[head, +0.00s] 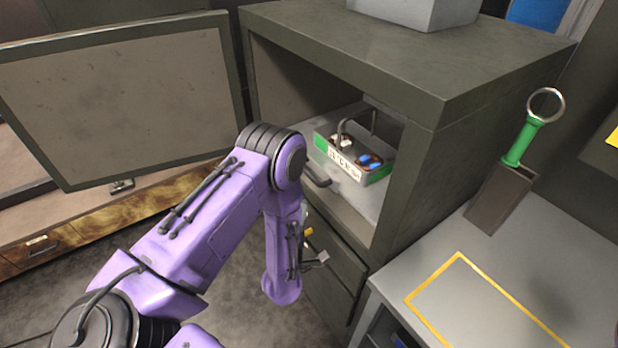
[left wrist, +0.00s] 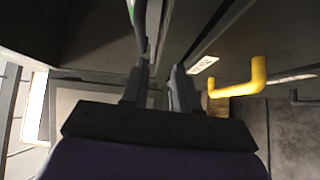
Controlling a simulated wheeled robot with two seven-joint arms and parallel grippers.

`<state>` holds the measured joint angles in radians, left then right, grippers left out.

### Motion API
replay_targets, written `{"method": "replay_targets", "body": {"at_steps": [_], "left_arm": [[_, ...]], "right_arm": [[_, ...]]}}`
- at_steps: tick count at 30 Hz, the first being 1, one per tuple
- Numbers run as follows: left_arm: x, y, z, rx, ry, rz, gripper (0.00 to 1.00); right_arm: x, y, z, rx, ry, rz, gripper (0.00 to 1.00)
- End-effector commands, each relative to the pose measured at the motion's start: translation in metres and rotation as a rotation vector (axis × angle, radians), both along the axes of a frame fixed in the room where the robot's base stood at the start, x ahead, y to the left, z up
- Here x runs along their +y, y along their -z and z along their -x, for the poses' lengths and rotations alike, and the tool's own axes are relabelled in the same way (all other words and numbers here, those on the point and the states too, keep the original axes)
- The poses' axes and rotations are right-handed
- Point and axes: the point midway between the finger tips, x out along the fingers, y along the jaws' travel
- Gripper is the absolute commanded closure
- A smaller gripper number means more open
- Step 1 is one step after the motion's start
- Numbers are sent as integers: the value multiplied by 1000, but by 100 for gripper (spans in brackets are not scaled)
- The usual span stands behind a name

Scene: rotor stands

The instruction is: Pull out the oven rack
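The open dark grey cabinet (head: 420,190) stands at the centre in the head view. Inside it, a pale shelf, which looks like the rack (head: 352,200), bears a grey box with green ends (head: 345,165). A dark handle (head: 318,177) shows at the shelf's front edge. My left gripper (head: 318,260) is in front of the cabinet, below the shelf, partly hidden by my purple arm. In the left wrist view, its two dark fingers (left wrist: 160,92) stand apart. A grey bar (left wrist: 140,28) runs close to one finger; contact cannot be told. My right gripper is out of view.
The cabinet door (head: 120,95) is swung open at left. A yellow handle (left wrist: 245,85) juts out near the fingers in the left wrist view. At right, a grey bench (head: 540,255) has a yellow outline and an upright green-handled tool (head: 505,185) with a ring.

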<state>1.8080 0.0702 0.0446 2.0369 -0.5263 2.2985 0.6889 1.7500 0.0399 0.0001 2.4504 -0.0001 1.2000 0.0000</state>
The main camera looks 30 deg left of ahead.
Motion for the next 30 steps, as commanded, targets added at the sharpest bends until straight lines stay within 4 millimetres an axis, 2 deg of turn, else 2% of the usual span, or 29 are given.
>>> {"method": "replay_targets", "body": {"at_steps": [1,4,8,15,18,22,29,30], "left_arm": [[2,-10,-8,-86,-10,58,71],[7,-23,-17,-179,-20,128,71],[17,-29,-36,-188,-26,135,71],[39,-36,-83,-183,-28,130,71],[44,-36,-97,-181,-25,130,71],[48,-36,-106,-178,-25,129,71],[48,-35,-108,-178,-25,129,71],[48,-35,-108,-178,-25,129,77]], "right_arm": [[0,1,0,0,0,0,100],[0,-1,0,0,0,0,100],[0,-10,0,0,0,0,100],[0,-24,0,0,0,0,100],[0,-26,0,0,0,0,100],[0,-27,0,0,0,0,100],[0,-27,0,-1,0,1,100],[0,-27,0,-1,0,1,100]]}}
